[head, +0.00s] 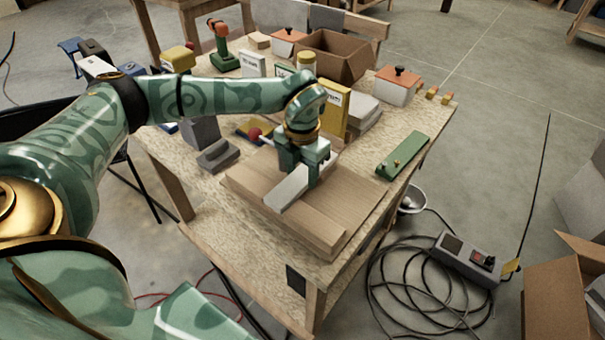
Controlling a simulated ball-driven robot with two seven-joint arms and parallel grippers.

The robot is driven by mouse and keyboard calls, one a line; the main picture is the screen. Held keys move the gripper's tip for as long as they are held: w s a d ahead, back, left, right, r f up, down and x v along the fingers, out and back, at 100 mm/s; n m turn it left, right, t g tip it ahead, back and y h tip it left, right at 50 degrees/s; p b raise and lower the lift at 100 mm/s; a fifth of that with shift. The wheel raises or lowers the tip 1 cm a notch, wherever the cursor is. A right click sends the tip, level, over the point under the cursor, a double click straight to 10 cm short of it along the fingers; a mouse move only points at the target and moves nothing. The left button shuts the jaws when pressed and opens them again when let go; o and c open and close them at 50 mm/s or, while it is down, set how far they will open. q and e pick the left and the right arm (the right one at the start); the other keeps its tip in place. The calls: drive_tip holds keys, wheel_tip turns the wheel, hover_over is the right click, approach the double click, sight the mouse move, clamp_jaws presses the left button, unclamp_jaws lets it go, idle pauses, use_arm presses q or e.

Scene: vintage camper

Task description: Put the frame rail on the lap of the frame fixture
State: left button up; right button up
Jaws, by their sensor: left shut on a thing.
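The frame rail, as I take it, is a pale grey bar (288,192) gripped by my left gripper (300,176). The gripper points down and is shut around the bar's middle. The bar slants from lower left to upper right. The frame fixture appears to be the brown wooden block (345,195) with a raised strip (318,229) along its near side, on the workbench. The bar is over this fixture; I cannot tell whether it touches it. The gripper and bar hide part of the fixture, including any lap under them. My right gripper is not in view.
Cables and a control box (466,260) lie on the floor at right.

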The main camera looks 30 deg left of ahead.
sight(302, 176)
use_arm(q)
drive_tip(key=shift+w+f, duration=0.1)
drive_tip(key=shift+f, duration=0.3)
drive_tip(key=shift+r, duration=0.1)
drive_tip(key=o, duration=1)
drive_tip(key=shift+o, duration=0.2)
wheel_tip(302, 176, up, 12)
drive_tip(key=p, duration=0.2)
drive_tip(key=shift+p, duration=0.3)
